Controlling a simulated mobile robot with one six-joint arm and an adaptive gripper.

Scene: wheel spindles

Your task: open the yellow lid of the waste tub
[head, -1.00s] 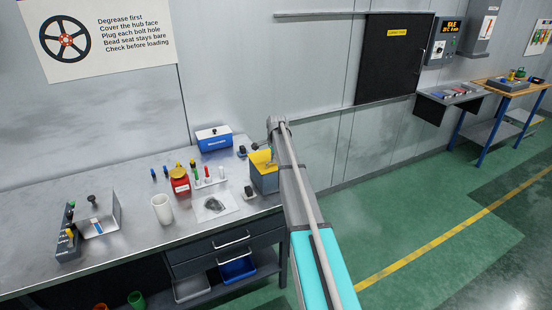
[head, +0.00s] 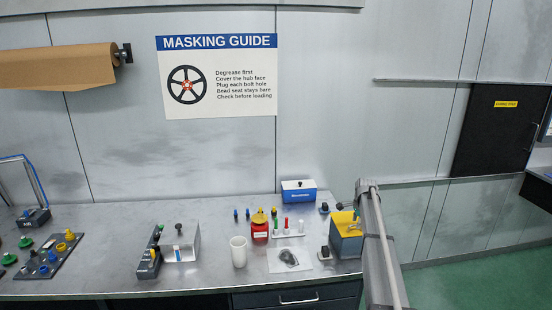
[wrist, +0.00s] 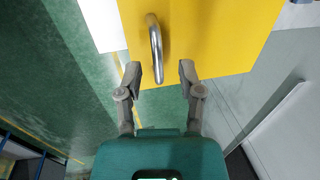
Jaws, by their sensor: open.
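The waste tub (head: 346,246) is a grey-blue box at the right end of the bench in the head view, with its yellow lid (head: 342,219) on top. My arm crosses beside the tub there, and I cannot make out my gripper's fingers. In the wrist view the yellow lid (wrist: 215,35) fills the top middle, with a metal bar handle (wrist: 156,50) on it. My gripper (wrist: 160,73) is open and empty. Its fingertips are apart, near the lid's lower edge, and the handle's lower end lies between them, closer to the left fingertip. Contact cannot be told.
Left of the tub on the bench (head: 110,285) are a red can (head: 260,230), a white cup (head: 238,252), small bottles and a blue box (head: 298,191). Black-knobbed pieces stand close to the tub. Green floor (head: 470,270) is open to the right.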

